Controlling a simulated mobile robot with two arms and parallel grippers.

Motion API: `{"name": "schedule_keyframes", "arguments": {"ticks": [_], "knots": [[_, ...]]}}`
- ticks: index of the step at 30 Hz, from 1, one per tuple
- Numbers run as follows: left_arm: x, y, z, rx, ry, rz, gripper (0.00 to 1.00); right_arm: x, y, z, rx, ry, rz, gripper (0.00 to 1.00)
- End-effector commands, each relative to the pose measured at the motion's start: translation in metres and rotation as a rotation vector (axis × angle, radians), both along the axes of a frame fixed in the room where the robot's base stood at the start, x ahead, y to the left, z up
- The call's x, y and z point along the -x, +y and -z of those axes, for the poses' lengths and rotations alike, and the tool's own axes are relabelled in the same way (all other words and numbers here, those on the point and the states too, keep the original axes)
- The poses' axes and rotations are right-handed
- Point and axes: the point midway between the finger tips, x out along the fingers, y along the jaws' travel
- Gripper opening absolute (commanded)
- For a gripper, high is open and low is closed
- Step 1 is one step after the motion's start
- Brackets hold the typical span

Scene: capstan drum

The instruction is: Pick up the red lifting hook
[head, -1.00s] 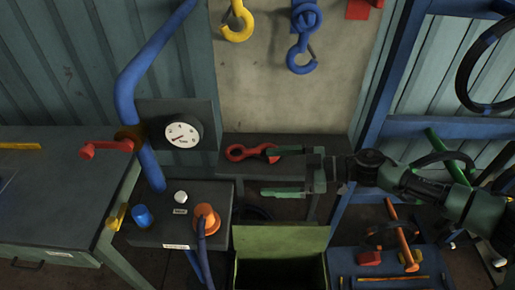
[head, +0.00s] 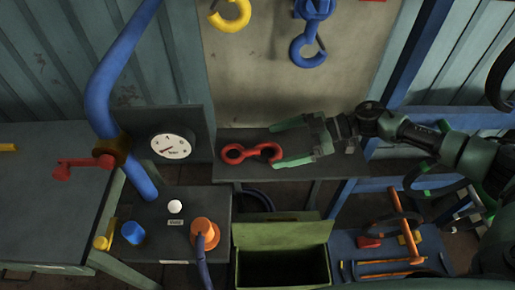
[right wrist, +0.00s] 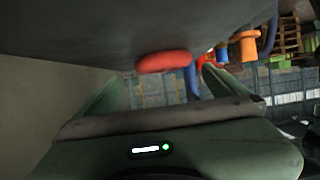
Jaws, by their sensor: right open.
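The red lifting hook (head: 236,153) lies flat on the dark shelf (head: 325,169) below the beige board. It has two rounded loops. My right gripper (head: 275,145) comes in from the right with its jaws open, pointing left. In the head view its fingertips lie above and below the hook's right end, and I cannot tell whether they touch it. In the right wrist view the hook (right wrist: 163,62) shows as a red rounded shape ahead, between the two green fingers. My left gripper is not in view.
A yellow hook (head: 232,14) and a blue hook (head: 308,45) hang on the board above. An open green box (head: 283,235) stands below the shelf. A control box with a gauge (head: 171,146) and an orange plug (head: 205,232) is at left. Tools lie on a blue surface (head: 342,242).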

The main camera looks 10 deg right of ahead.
Motion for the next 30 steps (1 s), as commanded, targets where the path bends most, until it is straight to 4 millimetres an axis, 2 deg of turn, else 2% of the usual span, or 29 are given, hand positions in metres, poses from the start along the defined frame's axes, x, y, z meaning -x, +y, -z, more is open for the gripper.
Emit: {"name": "schedule_keyframes", "arguments": {"ticks": [6, 9, 18, 19, 27, 29, 30], "knots": [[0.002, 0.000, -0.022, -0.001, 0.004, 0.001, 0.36, 0.002, 0.033, 0.004, -0.002, 0.002, -0.003, 1.00], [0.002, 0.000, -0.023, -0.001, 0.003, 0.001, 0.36, -0.002, 0.043, 0.012, -0.002, 0.000, -0.002, 1.00], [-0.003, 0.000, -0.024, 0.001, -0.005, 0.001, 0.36, -0.003, 0.048, 0.017, 0.000, -0.001, 0.000, 1.00], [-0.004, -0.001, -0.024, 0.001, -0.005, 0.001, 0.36, -0.003, 0.048, 0.017, 0.000, -0.001, 0.000, 0.97], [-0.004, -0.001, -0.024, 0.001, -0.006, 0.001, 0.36, -0.003, 0.048, 0.016, 0.000, -0.001, 0.000, 0.22], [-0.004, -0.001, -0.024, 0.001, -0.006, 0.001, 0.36, -0.003, 0.048, 0.016, 0.000, -0.001, 0.000, 0.05], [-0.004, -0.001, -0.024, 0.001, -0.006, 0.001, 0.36, -0.004, 0.049, 0.014, -0.003, -0.003, 0.000, 0.02]]}}
